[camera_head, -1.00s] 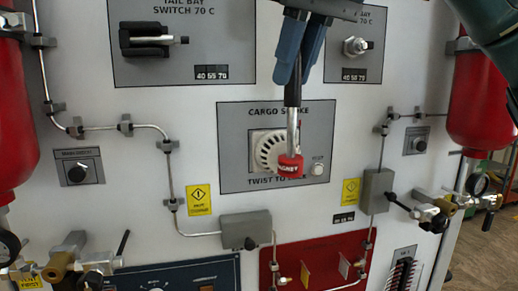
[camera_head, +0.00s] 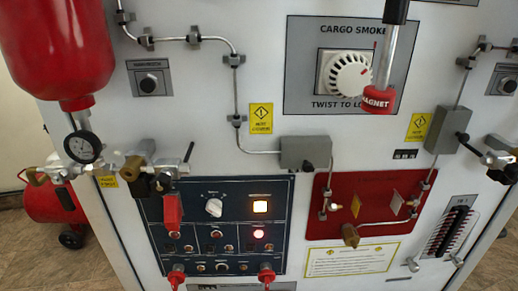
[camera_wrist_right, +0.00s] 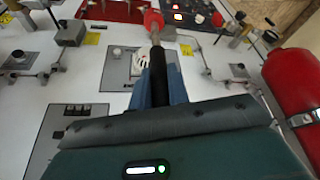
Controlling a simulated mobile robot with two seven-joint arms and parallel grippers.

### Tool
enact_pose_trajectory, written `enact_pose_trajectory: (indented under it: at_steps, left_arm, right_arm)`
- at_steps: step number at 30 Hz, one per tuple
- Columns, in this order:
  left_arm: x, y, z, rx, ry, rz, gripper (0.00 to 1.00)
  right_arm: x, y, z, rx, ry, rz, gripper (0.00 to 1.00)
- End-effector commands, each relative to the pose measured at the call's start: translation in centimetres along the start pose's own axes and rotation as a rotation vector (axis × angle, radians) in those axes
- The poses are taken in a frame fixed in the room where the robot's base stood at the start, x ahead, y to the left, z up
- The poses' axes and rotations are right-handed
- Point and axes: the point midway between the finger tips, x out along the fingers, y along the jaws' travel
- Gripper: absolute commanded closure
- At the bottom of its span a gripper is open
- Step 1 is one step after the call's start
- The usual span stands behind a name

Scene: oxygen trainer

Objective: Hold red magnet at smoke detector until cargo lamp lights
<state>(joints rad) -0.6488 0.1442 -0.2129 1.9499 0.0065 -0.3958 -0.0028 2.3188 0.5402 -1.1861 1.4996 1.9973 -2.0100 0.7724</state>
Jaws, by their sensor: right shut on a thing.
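The red magnet (camera_head: 378,100) is on the end of a metal rod with a black handle (camera_head: 396,10). In the head view it appears just below and right of the white smoke detector (camera_head: 350,75); I cannot tell whether they touch. In the wrist view my right gripper (camera_wrist_right: 158,80) is shut on the black handle, with the magnet (camera_wrist_right: 153,20) beyond it and the detector (camera_wrist_right: 145,60) partly hidden behind the handle. On the blue panel (camera_head: 180,240) an amber lamp (camera_head: 260,207) and a red lamp (camera_head: 259,233) glow; their labels are unreadable. My left gripper is out of view.
A grey box (camera_head: 305,152) and metal tubing sit below the detector plate. A red panel (camera_head: 330,225) with brass fittings is lower down. A red bottle (camera_head: 60,45) with a gauge hangs at left. Valves stick out on both sides.

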Motion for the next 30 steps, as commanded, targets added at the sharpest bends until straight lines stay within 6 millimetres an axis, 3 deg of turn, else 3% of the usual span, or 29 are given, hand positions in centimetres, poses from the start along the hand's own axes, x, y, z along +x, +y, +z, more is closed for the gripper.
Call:
enact_pose_trajectory:
  at_steps: [18, 30]
  left_arm:
    - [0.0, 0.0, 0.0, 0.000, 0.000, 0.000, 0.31]
    - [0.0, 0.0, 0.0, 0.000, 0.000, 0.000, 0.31]
  right_arm:
    - [-3.2, -3.5, 7.7, -0.001, 0.002, 0.001, 1.00]
    - [-3.4, -3.7, 8.3, 0.000, 0.001, 0.000, 1.00]
